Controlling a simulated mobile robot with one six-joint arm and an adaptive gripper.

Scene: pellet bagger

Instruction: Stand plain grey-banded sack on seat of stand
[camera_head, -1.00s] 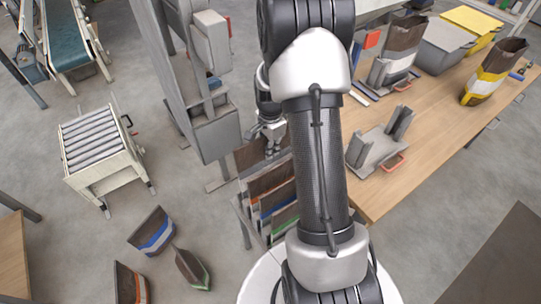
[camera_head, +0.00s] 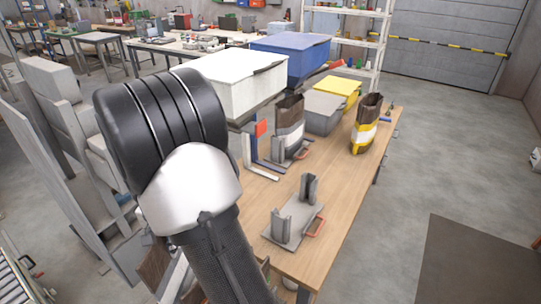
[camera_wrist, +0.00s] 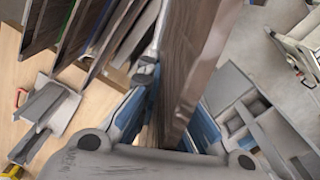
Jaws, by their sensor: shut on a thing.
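In the wrist view my gripper (camera_wrist: 172,100) is shut on a dark brown sack (camera_wrist: 198,50). The sack runs up out of the picture between the fingers, and no band on it shows. In the head view my own arm hides the gripper. The empty stand (camera_head: 283,236), a grey base plate with two upright grey pieces and a red handle, is on the near part of the wooden table. It also shows at the left of the wrist view (camera_wrist: 66,108), apart from the gripper.
A second stand on the table holds a brown sack with a pale band (camera_head: 290,135). A yellow-banded sack (camera_head: 364,137) stands at the right edge. Grey (camera_head: 322,112) and yellow (camera_head: 340,88) bins are behind. Several sack-like panels (camera_wrist: 85,35) are beside the gripper in the wrist view.

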